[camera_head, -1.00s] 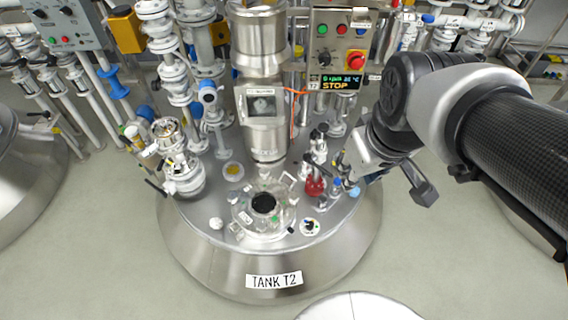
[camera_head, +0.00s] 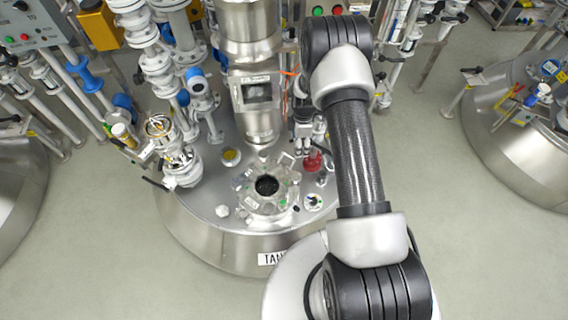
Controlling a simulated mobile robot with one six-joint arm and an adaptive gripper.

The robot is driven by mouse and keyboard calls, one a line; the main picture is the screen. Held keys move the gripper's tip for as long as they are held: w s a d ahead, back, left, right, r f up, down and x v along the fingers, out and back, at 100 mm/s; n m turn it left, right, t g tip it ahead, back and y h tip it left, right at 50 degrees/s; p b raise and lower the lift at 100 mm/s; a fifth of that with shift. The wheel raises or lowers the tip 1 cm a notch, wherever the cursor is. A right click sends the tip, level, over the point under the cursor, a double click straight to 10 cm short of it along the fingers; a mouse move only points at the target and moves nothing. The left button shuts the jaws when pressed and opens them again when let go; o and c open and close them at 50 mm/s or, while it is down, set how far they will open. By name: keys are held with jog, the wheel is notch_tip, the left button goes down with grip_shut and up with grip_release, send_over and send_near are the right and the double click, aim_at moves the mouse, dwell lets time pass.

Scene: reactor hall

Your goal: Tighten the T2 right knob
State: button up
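Tank T2 (camera_head: 205,232) stands in the middle, its label (camera_head: 270,259) partly covered by my arm. On its lid is a round port fitting (camera_head: 267,187) with a dark centre. A red-based fitting with a dark upper part (camera_head: 313,162) stands right of the port, close to my arm in the picture. My arm crosses the right side of the lid, and I cannot pick out the right knob; that side is partly hidden.
The control box's green and red buttons (camera_head: 327,10) show at the top, with the rest of its face mostly hidden by my arm. White valves and pipes (camera_head: 160,65) crowd the left. Another tank (camera_head: 520,140) stands at right. Bare floor (camera_head: 450,230) lies between the tanks.

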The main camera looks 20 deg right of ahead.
jog(key=n, duration=0.1)
send_near(296, 175)
notch_tip(296, 175, down, 9)
jog(key=b, duration=0.4)
jog(key=shift+w+r, duration=0.1)
jog(key=shift+r, duration=0.05)
jog(key=shift+c, duration=0.2)
jog(key=c, duration=1)
